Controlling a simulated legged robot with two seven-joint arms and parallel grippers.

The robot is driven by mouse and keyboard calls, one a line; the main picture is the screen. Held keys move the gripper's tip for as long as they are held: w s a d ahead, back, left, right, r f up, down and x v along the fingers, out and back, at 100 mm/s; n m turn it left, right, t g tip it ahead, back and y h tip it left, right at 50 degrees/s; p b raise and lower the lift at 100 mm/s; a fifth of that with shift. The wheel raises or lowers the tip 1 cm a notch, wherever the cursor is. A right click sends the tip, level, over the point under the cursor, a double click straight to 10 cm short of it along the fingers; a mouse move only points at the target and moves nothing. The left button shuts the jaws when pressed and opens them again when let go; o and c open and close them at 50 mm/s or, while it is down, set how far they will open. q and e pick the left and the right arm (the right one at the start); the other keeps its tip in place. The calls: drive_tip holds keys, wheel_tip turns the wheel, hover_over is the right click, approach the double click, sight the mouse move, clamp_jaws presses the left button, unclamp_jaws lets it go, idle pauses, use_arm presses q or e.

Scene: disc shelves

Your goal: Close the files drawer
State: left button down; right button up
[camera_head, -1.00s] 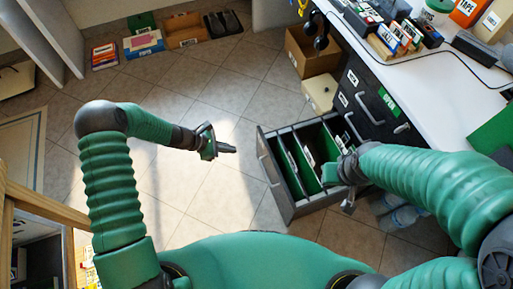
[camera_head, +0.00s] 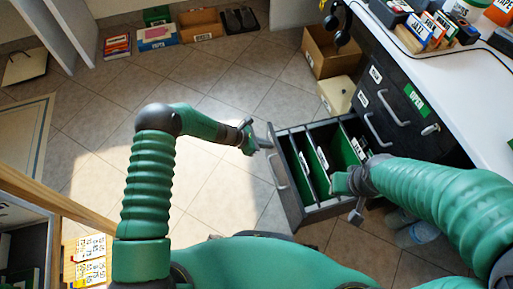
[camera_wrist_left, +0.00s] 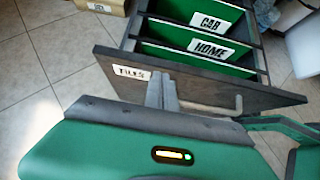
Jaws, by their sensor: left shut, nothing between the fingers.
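The files drawer (camera_head: 328,208) is pulled out from the dark cabinet, with green dividers inside. In the left wrist view its front panel (camera_wrist_left: 190,85) shows a FILES label (camera_wrist_left: 130,72) and a bar handle (camera_wrist_left: 225,109). My left gripper (camera_head: 262,140) is at the outer side of the front panel, near its far end. In the left wrist view its fingers (camera_wrist_left: 162,92) are together and empty, right beside the label; I cannot tell if they touch. My right gripper (camera_head: 352,195) is over the drawer's near side, by the cabinet end; its jaw state is unclear.
The cabinet (camera_head: 385,105) has other drawers, shut, under a white counter (camera_head: 450,75). A cardboard box (camera_head: 328,55) and a cream box (camera_head: 337,94) stand on the floor beyond the drawer. The tiled floor left of the drawer is clear.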

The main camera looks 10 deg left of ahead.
use_arm(q)
drive_tip(key=shift+w+d, duration=0.1)
drive_tip(key=shift+d, duration=0.15)
use_arm(e)
drive_tip(key=shift+f, duration=0.1)
